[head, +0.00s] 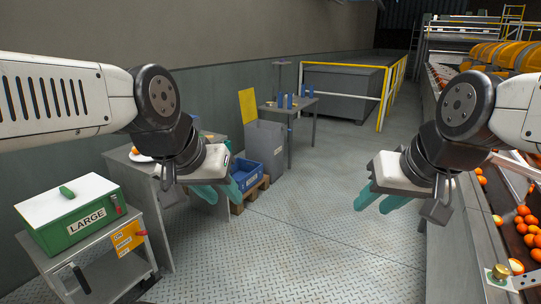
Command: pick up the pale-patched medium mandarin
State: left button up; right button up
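Several orange mandarins (523,211) lie on the sorting line at the right edge of the head view. One mandarin (516,266) low on this line shows a paler area, and another (497,219) looks partly pale too. At this size I cannot tell which is the medium pale-patched one. My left gripper (220,190) hangs in the air left of centre, its teal fingers apart and empty. My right gripper (381,199) hangs left of the line, its teal fingers apart and empty, touching no fruit.
A green box labelled LARGE (75,215) stands on a metal cart (105,270) at left. Behind are a grey table (130,165), a blue crate (246,174) on a pallet and a yellow railing (387,92). The middle floor (300,240) is clear.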

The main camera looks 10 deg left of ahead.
aim_at(517, 268)
jog(key=u, duration=0.25)
jog(key=z, duration=2.05)
jog(key=i+j+z, duration=0.15)
jog(key=i+j, duration=0.35)
jog(key=i+j+z, duration=0.2)
jog(key=i+j, duration=0.3)
jog(key=i+j+z, duration=0.15)
jog(key=i+j, duration=0.25)
jog(key=j, duration=0.25)
